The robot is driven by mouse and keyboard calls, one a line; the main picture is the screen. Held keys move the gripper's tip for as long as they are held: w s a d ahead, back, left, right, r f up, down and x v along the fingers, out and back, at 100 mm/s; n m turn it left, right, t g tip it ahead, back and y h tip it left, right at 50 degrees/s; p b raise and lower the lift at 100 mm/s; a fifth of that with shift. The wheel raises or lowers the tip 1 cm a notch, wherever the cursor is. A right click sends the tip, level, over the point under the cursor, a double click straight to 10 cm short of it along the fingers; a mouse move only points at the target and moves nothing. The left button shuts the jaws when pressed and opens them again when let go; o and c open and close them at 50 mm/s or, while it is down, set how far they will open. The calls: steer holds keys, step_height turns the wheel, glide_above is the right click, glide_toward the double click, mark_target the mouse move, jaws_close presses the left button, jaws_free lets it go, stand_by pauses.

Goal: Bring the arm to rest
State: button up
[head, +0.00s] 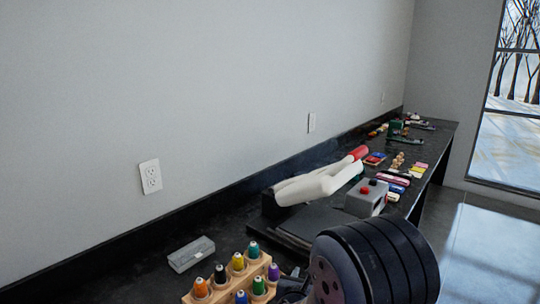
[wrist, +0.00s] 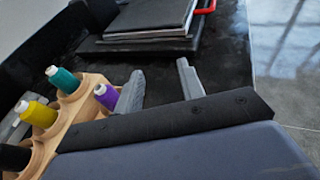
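My gripper (wrist: 160,84) shows in the wrist view with its two grey fingers apart and nothing between them. It is over the black bench, beside a wooden thread rack (wrist: 88,98). A purple spool (wrist: 107,97) in the rack is close to the left finger; I cannot tell whether they touch. In the head view, a large dark round part of my arm fills the lower right and hides most of the gripper.
The black bench (head: 133,266) runs along a grey wall. The rack (head: 205,297) holds several coloured spools. A grey box (head: 191,254) lies behind it. Dark flat items (wrist: 150,20) lie beyond my fingers. A white object (head: 318,184) and a grey box with red buttons (head: 366,199) stand farther along. Floor is open at right.

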steer(key=s+d+f+m+g+h+p, duration=0.2)
steer(key=s+d+m+g+h, duration=0.35)
steer(key=d, duration=0.35)
steer(key=s+d+f+m+g+h+p, duration=0.1)
steer(key=s+d+f+m+g+h, duration=0.25)
steer(key=s+d+m, duration=0.35)
steer(key=s+a+m+g+y+p, duration=0.2)
steer(key=s+m+g+y, duration=0.1)
steer(key=s+m+g, duration=0.4)
steer(key=s+a+f+m+g+y+p, duration=0.1)
steer(key=s+a+m+g+y+p, duration=0.1)
steer(key=s+m+g, duration=0.5)
steer(key=shift+s+a+f+g+y, duration=0.25)
steer(key=shift+s+g+y, duration=0.45)
steer(key=shift+s+g, duration=1.05)
steer(key=shift+w+m, duration=0.15)
steer(key=shift+m, duration=0.1)
